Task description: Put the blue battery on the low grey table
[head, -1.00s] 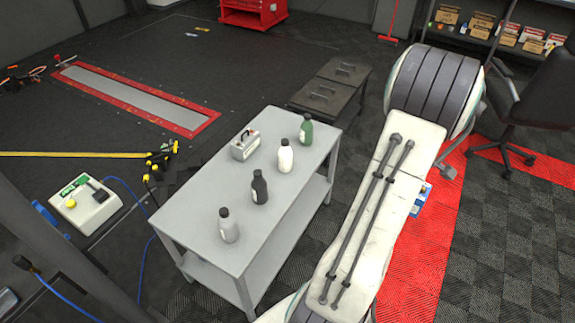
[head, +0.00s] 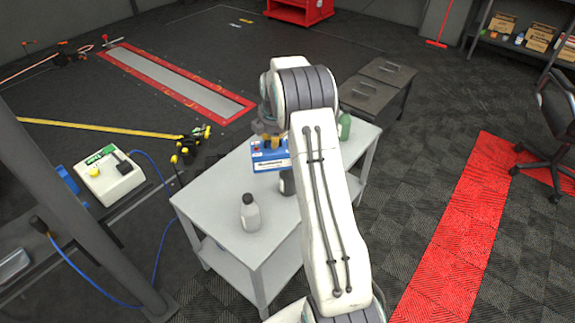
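The blue battery (head: 270,160), a box with a white label band, is below my gripper (head: 268,138) at the end of my raised arm. My gripper appears to hold it from above; the fingers are small and mostly hidden by the wrist and battery. The battery appears over the light grey table (head: 215,200). I cannot tell whether there is a gap beneath it.
A dark bottle (head: 287,183) and a green bottle (head: 344,127) are partly hidden. A dark low cabinet (head: 378,88) stands behind. The table's left front is clear.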

